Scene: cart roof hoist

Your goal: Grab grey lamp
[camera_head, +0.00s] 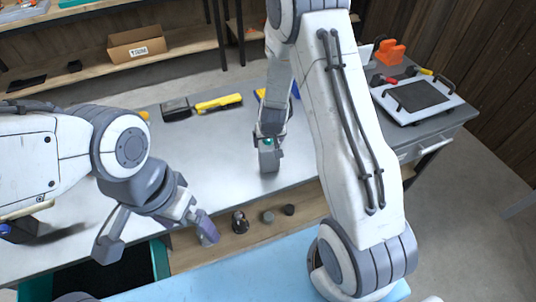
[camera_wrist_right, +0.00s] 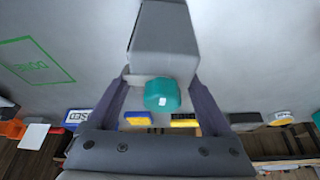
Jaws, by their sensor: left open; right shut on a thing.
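The grey lamp, a grey block with a teal knob, is in my right gripper (camera_head: 268,132). In the head view the lamp (camera_head: 269,161) hangs below the fingers, over the grey table; whether it touches the table is unclear. In the right wrist view, the lamp (camera_wrist_right: 165,48) sits between the two fingers of the right gripper (camera_wrist_right: 162,78), which is shut on it, with the teal knob towards the wrist.
The grey table (camera_head: 225,165) is mostly clear near the lamp. A green-walled bin (camera_head: 160,260) stands in front. A green "DONE" outline (camera_wrist_right: 36,60) marks the surface.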

